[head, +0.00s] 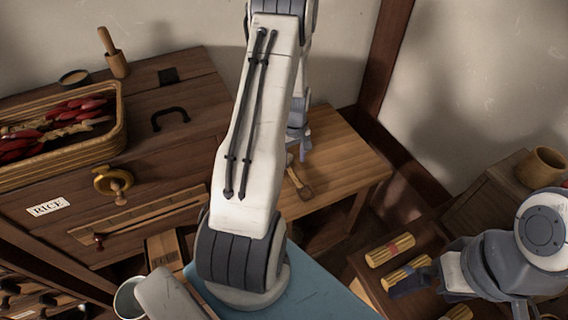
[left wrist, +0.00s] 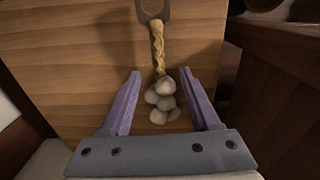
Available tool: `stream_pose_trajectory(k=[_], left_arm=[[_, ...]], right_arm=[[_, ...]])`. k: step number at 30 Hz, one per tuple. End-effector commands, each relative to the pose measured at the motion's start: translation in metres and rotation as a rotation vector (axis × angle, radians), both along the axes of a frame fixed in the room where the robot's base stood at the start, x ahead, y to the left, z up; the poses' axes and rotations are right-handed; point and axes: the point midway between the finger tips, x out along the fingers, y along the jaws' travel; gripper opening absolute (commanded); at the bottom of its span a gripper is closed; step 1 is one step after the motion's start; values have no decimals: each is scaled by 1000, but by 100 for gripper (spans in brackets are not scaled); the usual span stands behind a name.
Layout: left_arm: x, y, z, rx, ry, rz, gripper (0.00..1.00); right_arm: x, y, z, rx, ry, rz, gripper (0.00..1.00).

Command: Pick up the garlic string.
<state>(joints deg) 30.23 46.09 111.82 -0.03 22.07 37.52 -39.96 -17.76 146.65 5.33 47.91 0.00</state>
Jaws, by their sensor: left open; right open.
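The garlic string shows in the left wrist view, with a cluster of pale bulbs (left wrist: 160,98), a twisted straw braid and a brown loop at its top end. It lies on a wooden table top. My left gripper (left wrist: 158,72) is open, with one purple finger on each side of the bulbs and visible gaps between. In the head view the garlic string (head: 296,179) is partly hidden behind my left arm, and my left gripper (head: 302,146) is over its far end. My right gripper (head: 408,282) is open at the lower right, away from it, beside tied bundles.
A wooden chest (head: 190,150) with a red-filled basket (head: 122,120) stands left of the table (head: 345,165). Tied straw-coloured bundles (head: 390,250) lie on a low surface at the lower right. A brown pot (head: 541,167) stands far right. The table's right part is clear.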

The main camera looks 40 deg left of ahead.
Motion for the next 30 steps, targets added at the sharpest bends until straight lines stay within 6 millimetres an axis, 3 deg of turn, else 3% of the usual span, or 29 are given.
stream_pose_trajectory(k=[3, 11, 18, 28, 29, 30], left_arm=[[-1, -1, -19, -2, 3, -1, 62], [2, 0, -40, -1, 1, -3, 62], [5, 2, -75, -1, 3, -4, 62], [5, 2, -83, 0, 0, -4, 62], [5, 2, -83, 0, 0, -4, 55], [5, 2, -83, 0, 0, -4, 40]], right_arm=[[0, 0, 0, 0, 0, 0, 99], [0, 0, 1, 0, 0, 0, 99], [0, 0, 2, 0, 0, 0, 99], [0, 0, 2, 0, 0, 0, 99], [0, 0, 2, 0, 0, 0, 99], [0, 0, 2, 0, 0, 0, 99]])
